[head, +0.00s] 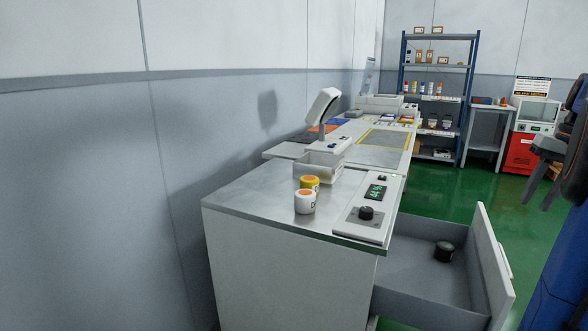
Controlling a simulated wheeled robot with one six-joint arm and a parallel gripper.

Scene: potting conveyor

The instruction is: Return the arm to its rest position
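My gripper (536,204) hangs at the right edge of the head view, with its dark fingers pointing down. The two fingertips look apart with nothing between them, so it appears open and empty. It is in the air to the right of the bench and above the open drawer's side. The rest of my arm (575,150) is partly cut off by the frame's edge.
The grey bench (255,195) carries a white jar (305,203), a yellow jar (310,183) and a control panel (362,212). An open drawer (405,284) juts right, holding a dark jar (444,251). A blue shelf (404,75) and red-white machine (524,147) stand behind green floor.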

